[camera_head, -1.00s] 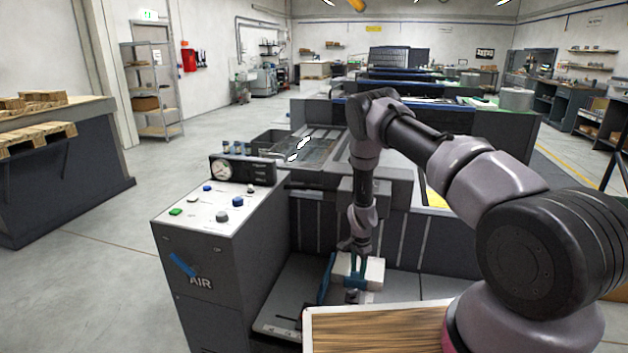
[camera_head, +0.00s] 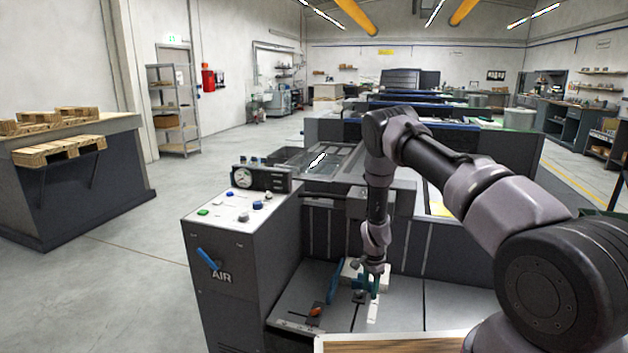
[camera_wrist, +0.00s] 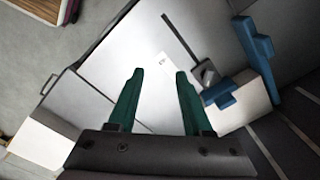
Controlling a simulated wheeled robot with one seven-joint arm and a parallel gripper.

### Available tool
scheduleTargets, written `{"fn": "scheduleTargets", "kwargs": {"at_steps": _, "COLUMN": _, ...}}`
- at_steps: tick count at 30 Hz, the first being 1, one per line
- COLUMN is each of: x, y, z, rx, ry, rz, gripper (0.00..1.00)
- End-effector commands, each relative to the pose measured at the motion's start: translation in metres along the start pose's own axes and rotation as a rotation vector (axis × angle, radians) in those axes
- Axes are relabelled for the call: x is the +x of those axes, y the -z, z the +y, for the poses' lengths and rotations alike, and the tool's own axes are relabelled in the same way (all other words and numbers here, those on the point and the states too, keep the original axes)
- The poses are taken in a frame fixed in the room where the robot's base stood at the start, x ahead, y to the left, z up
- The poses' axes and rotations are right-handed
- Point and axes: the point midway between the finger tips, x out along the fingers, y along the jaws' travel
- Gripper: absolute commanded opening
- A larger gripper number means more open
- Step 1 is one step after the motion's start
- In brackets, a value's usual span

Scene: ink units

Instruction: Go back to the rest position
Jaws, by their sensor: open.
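My gripper (camera_head: 368,284) hangs low over the grey bed of the machine in the head view. In the wrist view its two green fingers (camera_wrist: 155,88) stand apart with nothing between them. A white block with a blue part (camera_wrist: 240,102) lies to the right of the fingers in the wrist view. In the head view the white block (camera_head: 350,270) is partly hidden behind my gripper.
The grey AIR cabinet (camera_head: 240,260) with buttons and a gauge (camera_head: 243,176) stands left of the bed. A small orange-red item (camera_head: 315,311) lies on the bed. A wood-topped surface (camera_head: 390,343) is at the front. Open floor lies left of the cabinet.

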Motion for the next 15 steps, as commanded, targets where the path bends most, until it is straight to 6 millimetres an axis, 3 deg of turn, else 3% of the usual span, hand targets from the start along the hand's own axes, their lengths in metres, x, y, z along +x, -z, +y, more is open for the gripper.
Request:
{"fn": "scheduleTargets", "kwargs": {"at_steps": 8, "x": -0.047, "y": 0.003, "z": -0.016, "rx": -0.023, "ry": 0.036, "rz": -0.011, "gripper": 0.50}}
{"fn": "scheduleTargets", "kwargs": {"at_steps": 15, "x": -0.119, "y": 0.006, "z": -0.033, "rx": -0.061, "ry": 0.089, "rz": -0.023, "gripper": 0.50}}
